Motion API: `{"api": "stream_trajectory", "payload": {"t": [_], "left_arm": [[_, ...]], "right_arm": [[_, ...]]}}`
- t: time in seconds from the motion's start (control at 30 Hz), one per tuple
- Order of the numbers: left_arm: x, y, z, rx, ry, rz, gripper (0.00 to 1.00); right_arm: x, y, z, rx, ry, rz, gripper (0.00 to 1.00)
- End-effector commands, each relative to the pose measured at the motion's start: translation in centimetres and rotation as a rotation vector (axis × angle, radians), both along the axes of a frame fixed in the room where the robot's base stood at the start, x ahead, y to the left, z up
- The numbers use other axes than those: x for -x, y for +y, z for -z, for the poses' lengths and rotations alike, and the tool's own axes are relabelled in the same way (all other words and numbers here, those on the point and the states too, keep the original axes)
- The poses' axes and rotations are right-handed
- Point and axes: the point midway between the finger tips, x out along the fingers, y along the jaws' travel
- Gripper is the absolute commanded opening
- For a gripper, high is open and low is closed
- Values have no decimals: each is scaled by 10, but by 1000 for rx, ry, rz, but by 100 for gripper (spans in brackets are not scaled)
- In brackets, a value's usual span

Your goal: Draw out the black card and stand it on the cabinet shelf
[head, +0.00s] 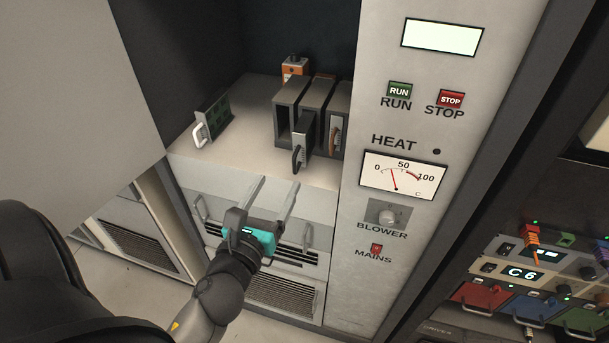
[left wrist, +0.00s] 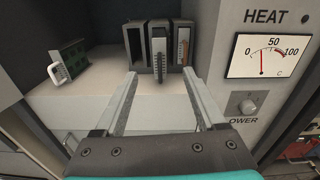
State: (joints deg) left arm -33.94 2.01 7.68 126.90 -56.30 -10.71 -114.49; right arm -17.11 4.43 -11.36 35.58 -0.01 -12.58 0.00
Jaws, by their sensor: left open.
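The black card (head: 306,132) sits in the middle slot of a grey rack (head: 291,90) and sticks out of its front, with its dark handle facing me. In the left wrist view the card (left wrist: 158,47) shows ahead, between the lines of my fingers. My left gripper (head: 279,184) is open and empty, in front of the shelf edge and below the card's handle, apart from it; it also shows in the left wrist view (left wrist: 160,76). The cabinet shelf (head: 245,150) is pale and flat. My right gripper is not in view.
A green card (head: 216,118) with a white handle stands on the shelf at the left. A brown-handled card (head: 337,134) is in the rack's right slot; the left slot looks empty. An orange object (head: 295,67) is behind the rack. The control panel (head: 385,260) bounds the right side.

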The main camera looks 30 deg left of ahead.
Motion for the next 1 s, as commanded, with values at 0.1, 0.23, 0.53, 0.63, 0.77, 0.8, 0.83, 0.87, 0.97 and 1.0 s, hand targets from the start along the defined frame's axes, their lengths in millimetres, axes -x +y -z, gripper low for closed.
{"api": "stream_trajectory", "payload": {"t": [0.1, 0.23, 0.53, 0.63, 0.77, 0.8, 0.83, 0.87, 0.97, 1.0], "left_arm": [[0, 2, -16, -63, -12, -3, 72], [-7, 4, -18, -71, -16, -3, 72], [-48, 14, -19, -67, -17, -2, 72], [-62, 18, -18, -66, -16, -3, 72], [-82, 23, -18, -66, -15, -3, 72], [-88, 25, -18, -65, -15, -3, 72], [-93, 26, -18, -65, -15, -3, 72], [-97, 27, -18, -65, -15, -3, 72], [-112, 31, -17, -64, -15, -3, 72], [-117, 32, -17, -64, -15, -3, 72]], "right_arm": [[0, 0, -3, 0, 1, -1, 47], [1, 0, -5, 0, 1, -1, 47], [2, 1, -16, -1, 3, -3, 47], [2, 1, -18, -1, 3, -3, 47], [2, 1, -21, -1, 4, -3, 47], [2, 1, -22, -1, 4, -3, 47], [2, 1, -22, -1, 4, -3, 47], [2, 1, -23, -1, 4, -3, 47], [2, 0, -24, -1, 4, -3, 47], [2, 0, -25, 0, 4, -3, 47]]}}
